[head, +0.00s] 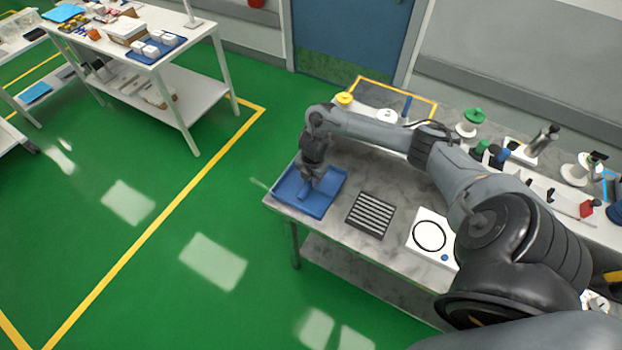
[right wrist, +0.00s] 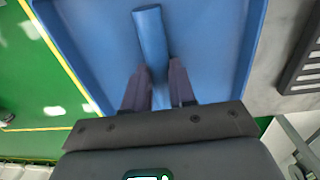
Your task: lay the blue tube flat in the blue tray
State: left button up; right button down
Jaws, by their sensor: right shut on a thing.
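The blue tray (head: 327,202) lies at the left end of the grey table. My right gripper (head: 307,184) points down into it and is shut on the blue tube (head: 303,194). In the right wrist view the fingers (right wrist: 159,88) sit on both sides of the tube (right wrist: 150,36), which extends beyond them over the tray floor (right wrist: 208,45). The tube looks roughly level, inside the tray's outline. I cannot tell whether it touches the floor. The tube's near end is partly hidden by the gripper. My left gripper is not in view.
A dark slotted rack (head: 371,215) sits right of the tray, then a white plate with a black ring (head: 430,236). A yellow-topped item (head: 344,99), an upright blue cylinder (head: 407,106) and a green-topped item (head: 473,116) stand behind. My right arm spans the table.

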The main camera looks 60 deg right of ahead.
jog(key=c, duration=0.9)
grip_release()
jog(key=shift+f, duration=0.1)
